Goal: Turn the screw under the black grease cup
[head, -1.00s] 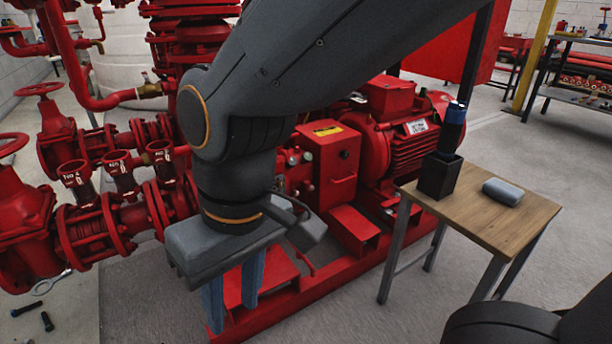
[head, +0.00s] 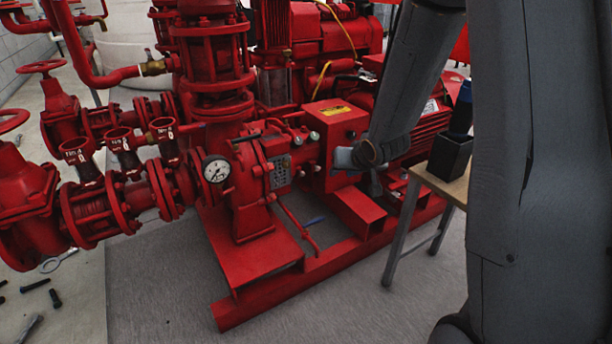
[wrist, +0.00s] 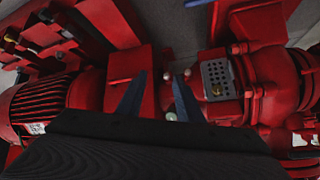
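I cannot clearly make out the black grease cup or the screw under it in either view. In the wrist view, the two blue-grey fingers of my gripper (wrist: 158,97) are apart, with nothing held between them. They reach over the red machine between the red box (wrist: 128,75) and a perforated plate (wrist: 220,78). A small pale knob (wrist: 170,117) shows between the fingers. In the head view, the grey end of my arm (head: 347,158) is by the red box (head: 335,128); the fingers cannot be made out there. Small pale knobs (head: 313,136) sit left of the box.
A pressure gauge (head: 215,169) and red pipes and valves fill the left. A wooden table (head: 457,190) with a black holder (head: 449,156) stands at right, partly behind my arm. Loose bolts (head: 55,298) lie on the floor at left. A blue object (head: 315,220) shows low by the pump.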

